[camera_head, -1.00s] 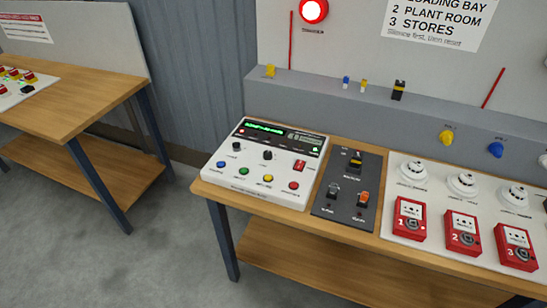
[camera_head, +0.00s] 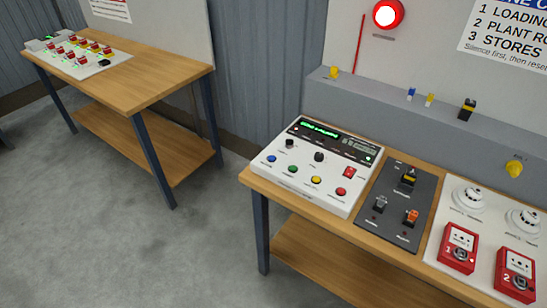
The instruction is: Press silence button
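The white control panel (camera_head: 310,168) sits on the near end of the right bench, with a lit green text display (camera_head: 319,131). Along its front edge are four coloured buttons: blue (camera_head: 271,158), green (camera_head: 293,168), yellow (camera_head: 316,180) and red (camera_head: 341,191). Their labels are too small to read, so I cannot tell which one is the silence button. Two black knobs and a red switch (camera_head: 349,172) sit above them. A red beacon (camera_head: 388,13) glows on the wall board. My gripper is not in view.
A dark switch plate (camera_head: 397,205) lies right of the panel, then red call points (camera_head: 458,248) and white detectors (camera_head: 468,195) on a white board. A second wooden bench (camera_head: 150,88) stands at left. Grey floor (camera_head: 110,230) is clear between them.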

